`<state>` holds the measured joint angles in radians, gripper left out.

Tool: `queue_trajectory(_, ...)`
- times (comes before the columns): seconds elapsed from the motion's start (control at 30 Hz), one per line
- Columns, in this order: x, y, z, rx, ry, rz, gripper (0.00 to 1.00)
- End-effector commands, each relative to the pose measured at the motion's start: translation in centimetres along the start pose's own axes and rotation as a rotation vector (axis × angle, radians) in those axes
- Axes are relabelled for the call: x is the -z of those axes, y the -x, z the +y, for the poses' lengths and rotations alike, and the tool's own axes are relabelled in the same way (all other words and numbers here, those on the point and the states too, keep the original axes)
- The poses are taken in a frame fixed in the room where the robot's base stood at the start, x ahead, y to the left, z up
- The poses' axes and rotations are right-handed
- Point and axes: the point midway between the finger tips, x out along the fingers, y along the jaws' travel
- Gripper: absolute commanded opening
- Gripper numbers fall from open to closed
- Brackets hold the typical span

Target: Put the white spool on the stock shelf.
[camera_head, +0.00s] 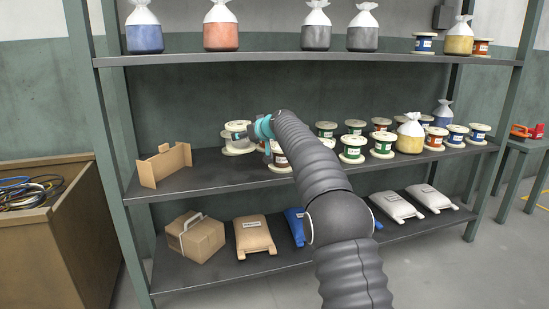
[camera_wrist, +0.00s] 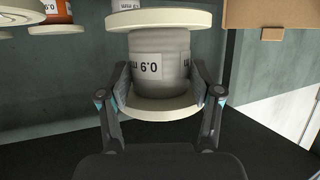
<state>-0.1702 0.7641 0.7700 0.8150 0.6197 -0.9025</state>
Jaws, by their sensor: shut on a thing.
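The white spool (camera_wrist: 160,65) has pale round flanges, a light grey winding and a label reading 0.9 mm. My gripper (camera_wrist: 161,82) is shut on its winding, one finger on each side, between the flanges. In the head view the spool (camera_head: 238,149) is at the middle shelf (camera_head: 215,177), left of the other spools, and my gripper (camera_head: 250,136) reaches it from the right. My arm hides part of the shelf. I cannot tell whether the spool touches the shelf board.
A cardboard holder (camera_head: 165,165) stands left of the spool. Several spools, including a green one (camera_head: 352,149), and a yellow bag (camera_head: 410,137) stand to the right. The upper shelf (camera_head: 280,57) runs above. Bare board shows between the cardboard holder and the spool.

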Motion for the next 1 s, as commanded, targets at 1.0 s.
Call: queue_trajectory(1.0, -8.2, -3.2, 0.0, -0.001, -0.001, 0.000, 0.11)
